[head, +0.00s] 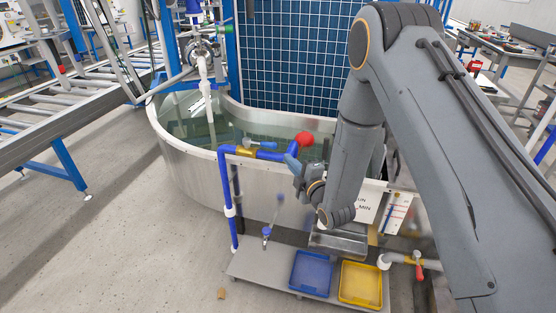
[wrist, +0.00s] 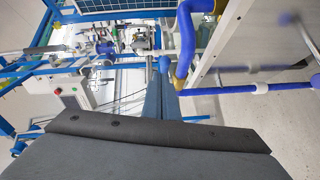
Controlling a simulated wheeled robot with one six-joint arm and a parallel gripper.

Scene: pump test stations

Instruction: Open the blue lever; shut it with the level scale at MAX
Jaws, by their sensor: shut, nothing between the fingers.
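The blue lever (head: 262,145) sits on a brass valve (head: 246,151) in the blue pipe at the tank's front rim. It appears to lie roughly along the pipe. In the wrist view the brass valve (wrist: 181,82) is beyond my fingers, with a rounded blue part (wrist: 163,65) beside it, perhaps the lever's end. My gripper (head: 291,162) is shut and empty, right of the lever and apart from it. The fingers also show in the wrist view (wrist: 160,98). The level scale (head: 397,213), with red and blue marks, stands right of my arm; its level is too small to read.
A red ball (head: 305,139) is close above my gripper. The tank (head: 185,150) holds water. Below are a blue tray (head: 311,273), a yellow tray (head: 361,284), a small blue-handled tap (head: 267,232) and a red-handled valve (head: 420,270). My arm partly covers a white sign (head: 367,207).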

